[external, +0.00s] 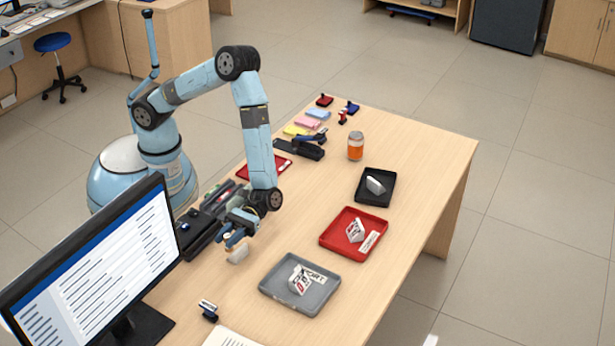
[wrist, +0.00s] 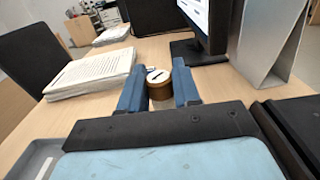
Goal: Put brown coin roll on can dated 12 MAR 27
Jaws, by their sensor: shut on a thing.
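My gripper (external: 232,238) is low over the near left part of the counter, close to the monitor side. In the wrist view its blue fingers (wrist: 160,92) are closed around a brown-gold round piece with a pale end, which I take to be the brown coin roll (wrist: 159,89). The roll is too small and covered to make out clearly in the external view. No can with a readable date shows.
A monitor (external: 100,265) stands at the left edge. A pale upright piece (external: 238,256) stands right by my gripper. An orange jar (external: 355,147), a stapler (external: 300,145) and coloured pads are farther back. A paper stack (wrist: 92,74) lies ahead. The right counter strip is clear.

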